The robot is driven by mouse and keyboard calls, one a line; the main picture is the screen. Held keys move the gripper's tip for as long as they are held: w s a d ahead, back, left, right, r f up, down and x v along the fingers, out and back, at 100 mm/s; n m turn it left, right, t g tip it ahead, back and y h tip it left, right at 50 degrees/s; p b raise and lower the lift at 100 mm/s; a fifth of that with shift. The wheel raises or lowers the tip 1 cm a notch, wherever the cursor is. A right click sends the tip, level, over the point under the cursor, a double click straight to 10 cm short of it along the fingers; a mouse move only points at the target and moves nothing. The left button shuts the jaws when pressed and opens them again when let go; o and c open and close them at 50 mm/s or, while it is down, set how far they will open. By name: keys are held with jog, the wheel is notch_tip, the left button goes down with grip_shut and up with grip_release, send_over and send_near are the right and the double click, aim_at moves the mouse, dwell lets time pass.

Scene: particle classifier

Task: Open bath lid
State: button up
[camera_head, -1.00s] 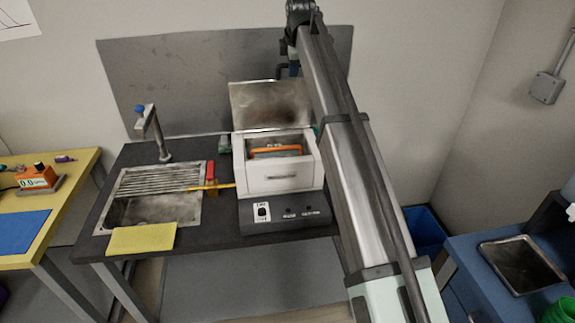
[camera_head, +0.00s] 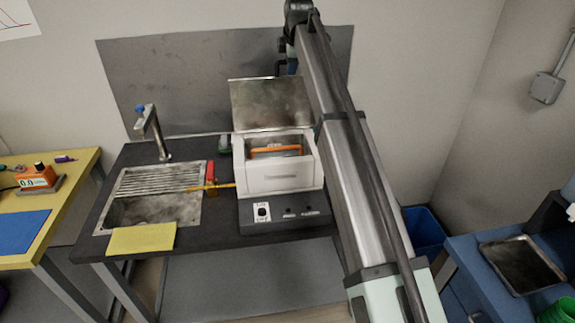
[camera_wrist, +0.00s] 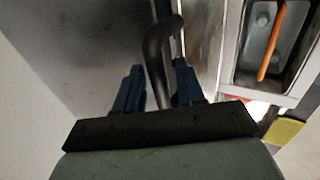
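The bath is a white box (camera_head: 277,185) on a dark base on the bench. Its grey metal lid (camera_head: 270,105) stands raised at the back, leaving the inside open to view. In the wrist view, the bath's inside shows at the upper right, with the lid (camera_wrist: 206,35) as a strip beside it. A dark curved handle (camera_wrist: 154,55) passes between the two blue fingers of my gripper (camera_wrist: 158,67). The fingers are apart, with a gap between the left finger and the handle. In the head view my arm covers most of my gripper.
An orange item (camera_head: 275,149) lies inside the bath. A sink (camera_head: 150,205) with a tap (camera_head: 154,135) is to the left, with a yellow cloth (camera_head: 141,238) at its front. A grey panel (camera_head: 175,75) stands behind the bench. A blue bin (camera_head: 424,230) is at right.

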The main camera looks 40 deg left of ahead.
dwell(0.3)
jog(key=v, duration=0.7)
dwell(0.7)
dwell(0.3)
